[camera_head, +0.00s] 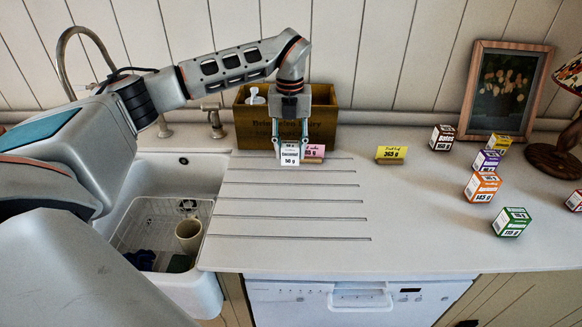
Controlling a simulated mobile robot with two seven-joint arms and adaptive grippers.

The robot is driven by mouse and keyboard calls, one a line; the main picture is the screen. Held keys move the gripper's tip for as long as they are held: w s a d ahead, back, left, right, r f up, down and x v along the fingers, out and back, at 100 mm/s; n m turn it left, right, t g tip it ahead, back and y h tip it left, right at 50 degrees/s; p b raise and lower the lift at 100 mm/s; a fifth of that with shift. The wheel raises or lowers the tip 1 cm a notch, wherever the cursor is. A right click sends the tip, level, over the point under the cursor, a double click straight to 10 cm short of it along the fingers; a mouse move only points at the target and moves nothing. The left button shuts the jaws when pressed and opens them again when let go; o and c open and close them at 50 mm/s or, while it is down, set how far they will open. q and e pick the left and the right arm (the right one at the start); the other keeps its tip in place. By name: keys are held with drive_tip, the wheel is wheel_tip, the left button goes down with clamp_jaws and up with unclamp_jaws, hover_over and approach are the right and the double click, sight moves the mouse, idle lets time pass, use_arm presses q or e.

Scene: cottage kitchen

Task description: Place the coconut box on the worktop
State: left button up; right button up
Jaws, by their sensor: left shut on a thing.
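The coconut box (290,155) is small, with a white face reading "Coconut" and "50 g". My left gripper (291,141) points down and is shut on it, in front of the wooden crate at the back of the worktop (420,225). The box is at or just above the ribbed drainer part of the worktop; I cannot tell whether it touches. It partly covers a pink card (314,151) on a small wooden stand. My right gripper is not in view.
The wooden crate (325,121) holds a white bottle. A yellow "365 g" card (391,153) stands right of it. Several small boxes, such as the orange box (482,187) and green box (511,222), stand farther right near a framed picture (503,90). The sink (205,165) is left. Mid-worktop is clear.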

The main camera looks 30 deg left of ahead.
sight(290, 157)
use_arm(q)
wheel_tip(290, 157, down, 3)
drive_tip(key=shift+f, duration=1.95)
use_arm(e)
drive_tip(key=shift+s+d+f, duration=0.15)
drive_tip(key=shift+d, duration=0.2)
use_arm(q)
drive_tip(key=o, duration=1.1)
drive_tip(key=shift+f, duration=0.15)
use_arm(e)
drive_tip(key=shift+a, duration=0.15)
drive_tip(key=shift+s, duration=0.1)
